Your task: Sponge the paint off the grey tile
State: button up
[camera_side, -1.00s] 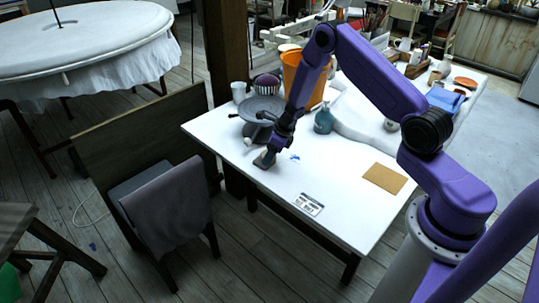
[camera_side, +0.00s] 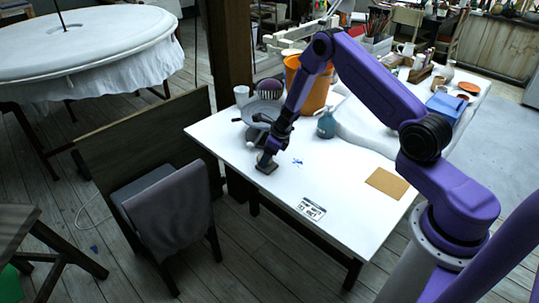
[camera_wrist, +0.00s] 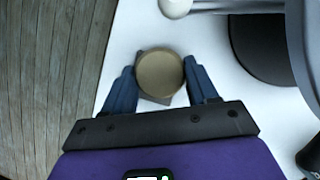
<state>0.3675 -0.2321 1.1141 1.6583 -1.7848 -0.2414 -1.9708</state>
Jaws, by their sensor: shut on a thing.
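A round tan sponge (camera_wrist: 160,74) sits between the two blue fingers of my gripper (camera_wrist: 162,84) in the wrist view, and my gripper is shut on it. A grey tile (camera_wrist: 150,99) shows under the sponge, mostly covered by it; only its corners and edges are visible. In the side view my gripper (camera_side: 267,159) points down at the tile (camera_side: 267,169) near the table's left front edge. I cannot see any paint on the tile because the sponge hides most of it.
Blue marks (camera_side: 297,161), a printed card (camera_side: 311,208) and a tan board (camera_side: 386,183) lie to the right. The table's left edge is close.

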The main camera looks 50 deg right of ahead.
aim_at(269, 167)
jog(key=shift+a, duration=0.45)
jog(key=shift+s+a, duration=0.35)
jog(key=shift+a, duration=0.2)
jog(key=shift+s+d+f, duration=0.15)
jog(key=shift+s, duration=0.65)
jog(key=shift+s+d, duration=0.1)
jog(key=shift+s+d, duration=0.4)
jog(key=shift+d, duration=0.2)
jog(key=shift+w+d+r, duration=0.2)
jog(key=shift+w+d, duration=0.35)
jog(key=shift+d, duration=0.1)
jog(key=shift+r, duration=0.1)
notch_tip(269, 167, up, 7)
